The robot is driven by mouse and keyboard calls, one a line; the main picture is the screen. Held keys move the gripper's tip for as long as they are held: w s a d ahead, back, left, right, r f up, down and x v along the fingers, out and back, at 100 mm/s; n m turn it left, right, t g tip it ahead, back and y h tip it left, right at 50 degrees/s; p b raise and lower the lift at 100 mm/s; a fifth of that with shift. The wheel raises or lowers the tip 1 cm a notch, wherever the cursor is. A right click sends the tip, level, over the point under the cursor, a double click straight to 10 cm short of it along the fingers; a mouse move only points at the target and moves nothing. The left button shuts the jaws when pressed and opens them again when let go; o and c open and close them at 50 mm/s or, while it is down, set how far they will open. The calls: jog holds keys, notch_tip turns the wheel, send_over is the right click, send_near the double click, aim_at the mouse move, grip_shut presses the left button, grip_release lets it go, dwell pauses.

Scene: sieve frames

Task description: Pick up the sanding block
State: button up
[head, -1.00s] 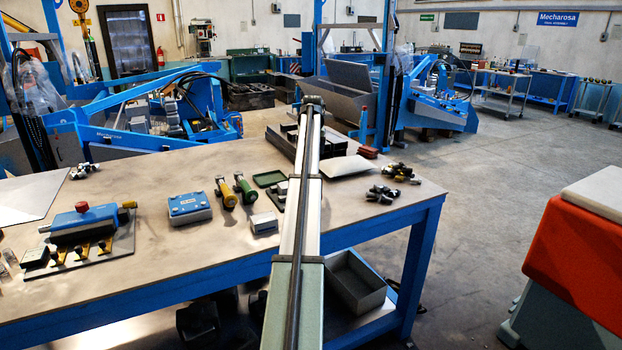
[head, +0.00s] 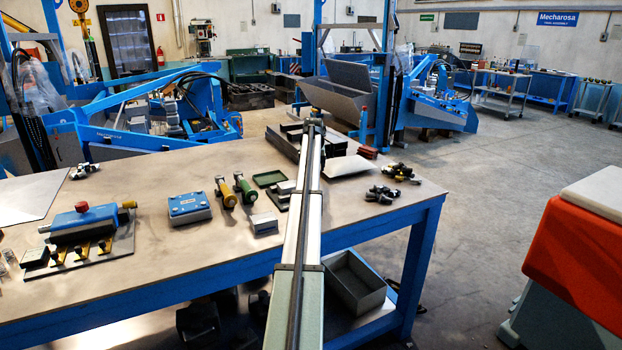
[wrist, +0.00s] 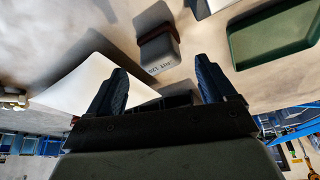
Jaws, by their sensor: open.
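The block I take for the sanding block (wrist: 162,56) shows in the wrist view. It is grey with a brown band across it and small lettering on its near face, and it lies on the table. My gripper (wrist: 160,68) is open, with its two dark blue fingers apart on either side of the block's lower end in the picture. Nothing is held, and I cannot tell the height gap between fingers and block. In the head view my arm hides the gripper's fingers and probably this block.
A green tray (wrist: 272,40) and a white sheet (wrist: 82,82) flank the block; the tray (head: 270,179) also shows in the head view. A dark divided bin (head: 283,145) stands behind. Black fittings (head: 382,194) lie right, and a grey box (head: 263,223) left of my arm.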

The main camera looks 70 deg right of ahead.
jog(key=x, duration=0.4)
jog(key=shift+f, duration=0.15)
jog(key=shift+c, duration=0.2)
jog(key=c, duration=1.1)
